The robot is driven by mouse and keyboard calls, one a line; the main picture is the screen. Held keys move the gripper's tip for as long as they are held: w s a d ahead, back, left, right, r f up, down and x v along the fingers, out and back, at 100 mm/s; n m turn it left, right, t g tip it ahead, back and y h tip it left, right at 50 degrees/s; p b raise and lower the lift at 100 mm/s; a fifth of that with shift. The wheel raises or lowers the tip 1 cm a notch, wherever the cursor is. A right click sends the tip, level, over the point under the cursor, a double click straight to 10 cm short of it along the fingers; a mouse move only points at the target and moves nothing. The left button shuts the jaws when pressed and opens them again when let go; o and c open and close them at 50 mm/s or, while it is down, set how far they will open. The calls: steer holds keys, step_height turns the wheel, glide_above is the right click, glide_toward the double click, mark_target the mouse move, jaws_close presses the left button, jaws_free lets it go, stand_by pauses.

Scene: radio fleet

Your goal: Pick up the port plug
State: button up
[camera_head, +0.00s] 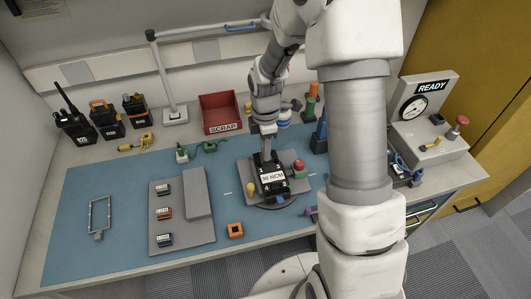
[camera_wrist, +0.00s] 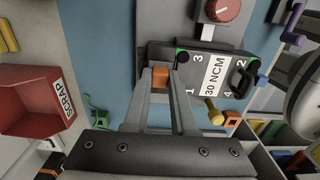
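An orange block (camera_wrist: 161,79), which I take for the port plug, shows between the fingertips in the wrist view, at the edge of a black radio (camera_wrist: 180,85). My gripper (camera_wrist: 161,84) has a finger on each side of it, with no clear gap. I cannot tell whether it still sits in the radio. In the head view my gripper (camera_head: 268,155) points down at the back of the radio (camera_head: 273,187), marked 30 NCM, and hides the plug. The radio lies on a grey fixture (camera_head: 240,172).
A red knob (camera_head: 299,165) and a yellow knob (camera_head: 251,189) flank the radio. The red scrap bin (camera_head: 221,112) stands behind it. An orange square piece (camera_head: 235,230) lies in front, beside a grey tray (camera_head: 182,238).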

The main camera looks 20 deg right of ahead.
jaws_close()
steer(key=shift+r, duration=0.1)
step_height(320, 180, up, 4)
steer(key=shift+r, duration=0.2)
steer(key=s+d+r, duration=0.6)
steer(key=d, duration=0.4)
steer(key=shift+r+p, duration=0.2)
steer(key=shift+p, duration=0.2)
steer(key=shift+r, duration=0.15)
step_height(320, 180, up, 3)
steer(key=p, duration=0.3)
steer(key=shift+f, duration=0.2)
